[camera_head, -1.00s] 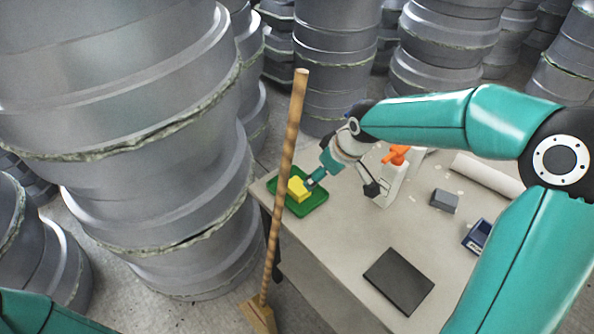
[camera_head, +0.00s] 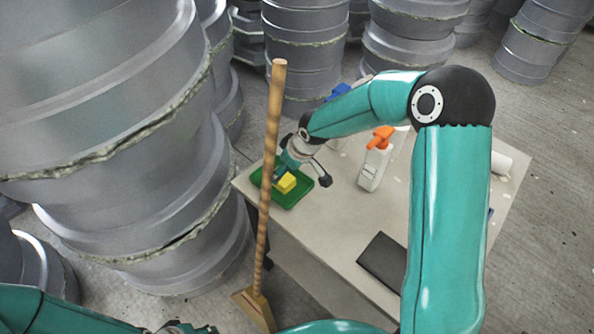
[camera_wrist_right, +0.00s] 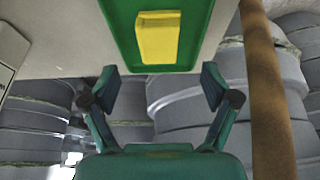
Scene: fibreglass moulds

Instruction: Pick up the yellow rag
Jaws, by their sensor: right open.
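The yellow rag (camera_head: 287,183) is a small block-shaped piece lying in a green tray (camera_head: 294,201) at the table's left corner. In the right wrist view the rag (camera_wrist_right: 158,38) lies upright in the picture inside the tray (camera_wrist_right: 124,30), just beyond the fingertips.
A wooden broom (camera_head: 268,170) stands upright close to the tray's left side, and its handle also shows in the wrist view (camera_wrist_right: 268,100). A white spray bottle (camera_head: 374,168) and a dark flat plate (camera_head: 384,262) are on the table (camera_head: 335,225). Large grey moulds (camera_head: 110,120) stand behind.

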